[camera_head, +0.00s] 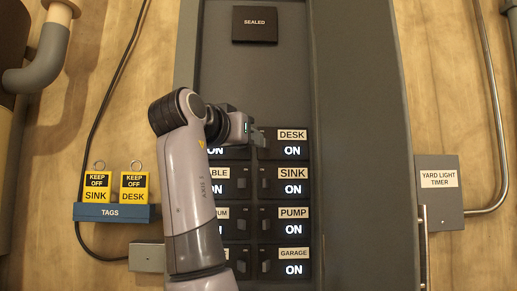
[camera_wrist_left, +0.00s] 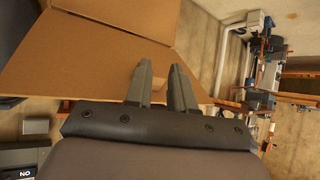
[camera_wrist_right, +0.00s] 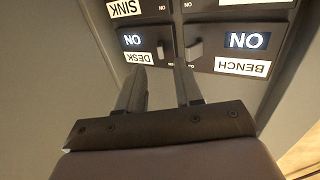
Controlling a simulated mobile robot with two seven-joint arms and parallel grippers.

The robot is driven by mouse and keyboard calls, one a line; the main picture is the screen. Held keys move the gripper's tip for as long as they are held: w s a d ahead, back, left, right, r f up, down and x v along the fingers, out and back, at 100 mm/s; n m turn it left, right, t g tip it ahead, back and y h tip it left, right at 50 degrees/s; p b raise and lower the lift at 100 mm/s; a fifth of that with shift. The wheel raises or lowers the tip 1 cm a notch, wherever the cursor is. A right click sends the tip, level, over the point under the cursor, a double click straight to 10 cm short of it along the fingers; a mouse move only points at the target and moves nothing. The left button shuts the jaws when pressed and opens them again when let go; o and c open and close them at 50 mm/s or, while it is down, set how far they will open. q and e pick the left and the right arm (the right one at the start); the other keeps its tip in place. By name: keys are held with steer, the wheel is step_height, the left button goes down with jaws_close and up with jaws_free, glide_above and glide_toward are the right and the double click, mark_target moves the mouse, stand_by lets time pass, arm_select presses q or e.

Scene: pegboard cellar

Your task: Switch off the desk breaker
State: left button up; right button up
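The desk breaker (camera_head: 292,143) is at the top of the right column of the panel. Its display reads ON. In the right wrist view the desk breaker (camera_wrist_right: 139,57) appears upside down, with its small lever (camera_wrist_right: 161,51) beside the label. My right gripper (camera_head: 252,131) comes from the left at the desk breaker's lever side. Its fingers are apart, with the desk lever between or just beyond the tips; contact cannot be told. In the head view my gripper and arm hide the desk lever and much of the left column. My left gripper (camera_wrist_left: 162,72) is open and empty, outside the head view.
The bench breaker (camera_wrist_right: 243,55) is beside the desk one; sink (camera_head: 293,180), pump (camera_head: 294,219) and garage (camera_head: 294,262) breakers are below, all ON. A sealed cover (camera_head: 254,24) is above. KEEP OFF tags stand on a blue holder (camera_head: 112,213). A cardboard surface (camera_wrist_left: 105,55) fronts my left gripper.

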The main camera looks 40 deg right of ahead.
mark_target(266, 144)
steer(key=p+x, duration=0.2)
steer(key=x, duration=0.5)
steer(key=shift+r, duration=0.1)
jaws_close()
